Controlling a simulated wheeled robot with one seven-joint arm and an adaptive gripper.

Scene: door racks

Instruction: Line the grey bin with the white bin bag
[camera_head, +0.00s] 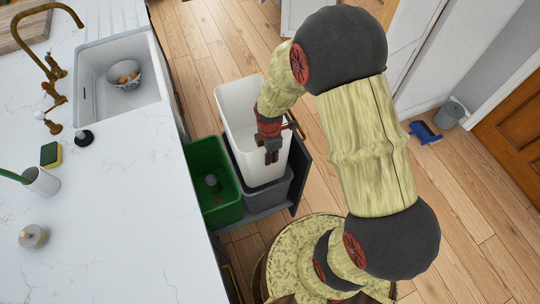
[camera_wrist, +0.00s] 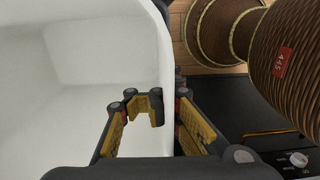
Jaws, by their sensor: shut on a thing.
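The white bin bag (camera_head: 236,103) is an open-topped, box-shaped liner, upright over the grey bin (camera_head: 268,199). Its lower end overlaps the bin's opening; I cannot tell how far inside it is. The grey bin sits in the pulled-out drawer, mostly hidden behind the bag. My gripper (camera_head: 271,152) is at the bag's right side in the head view. In the wrist view my gripper (camera_wrist: 168,110) has one finger on each side of the bag's wall (camera_wrist: 160,60), shut on it. The bag's white interior fills the left of that view.
A green bin (camera_head: 213,183) with something small inside stands left of the grey bin. The dark drawer side (camera_head: 301,172) is close on the right. The white counter (camera_head: 110,200) with sink (camera_head: 118,82) borders the left. Wooden floor lies beyond the drawer.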

